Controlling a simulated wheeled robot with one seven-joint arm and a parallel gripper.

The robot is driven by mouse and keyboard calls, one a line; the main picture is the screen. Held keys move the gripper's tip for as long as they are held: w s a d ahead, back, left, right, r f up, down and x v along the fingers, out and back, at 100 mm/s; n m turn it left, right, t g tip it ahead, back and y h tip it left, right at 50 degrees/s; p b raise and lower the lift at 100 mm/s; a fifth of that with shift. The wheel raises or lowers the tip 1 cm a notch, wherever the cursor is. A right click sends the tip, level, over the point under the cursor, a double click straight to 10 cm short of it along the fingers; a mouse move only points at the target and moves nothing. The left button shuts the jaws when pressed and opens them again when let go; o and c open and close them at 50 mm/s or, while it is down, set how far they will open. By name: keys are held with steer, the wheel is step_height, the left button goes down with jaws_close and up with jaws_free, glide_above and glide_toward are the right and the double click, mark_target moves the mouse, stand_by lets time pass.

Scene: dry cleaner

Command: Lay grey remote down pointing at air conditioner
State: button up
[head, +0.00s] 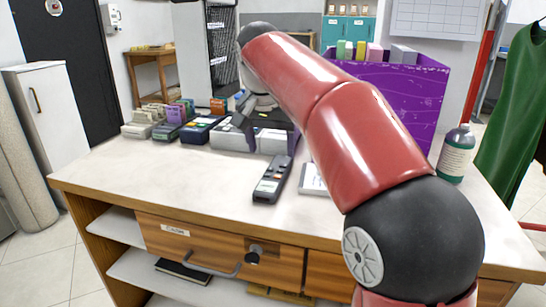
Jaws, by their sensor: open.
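A dark grey remote (272,181) lies on the counter (170,182) near its front edge, its long side running away from me and slightly right. My gripper (266,137) is open over the middle of the counter, just beyond the remote's far end. Its fingers are partly hidden and overlap several grey and white devices behind them. I cannot tell whether it touches anything. No air conditioner can be clearly made out in the head view.
A row of card boxes and devices (197,130) stands along the counter's back left. A purple box (405,92) and a green bottle (456,153) stand at the right. A white pad (312,180) lies beside the remote. The counter's front left is clear.

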mark_target(275, 172)
steer(key=shift+o, duration=0.2)
steer(key=v, duration=0.4)
steer(key=shift+p, duration=0.4)
steer(key=shift+o, duration=0.2)
steer(key=shift+t, duration=0.5)
steer(key=f+b, duration=0.4)
steer(key=b, duration=0.1)
steer(key=shift+s+d+f, duration=0.15)
steer(key=shift+s+f, duration=0.1)
steer(key=shift+f, duration=0.05)
steer(key=x, duration=0.3)
steer(key=w+b+x, duration=0.1)
steer(key=x, duration=0.3)
steer(key=shift+w+d, duration=0.15)
steer(key=shift+w, duration=0.05)
steer(key=shift+r, duration=0.1)
steer(key=c, duration=1.2)
steer(key=shift+c, duration=0.2)
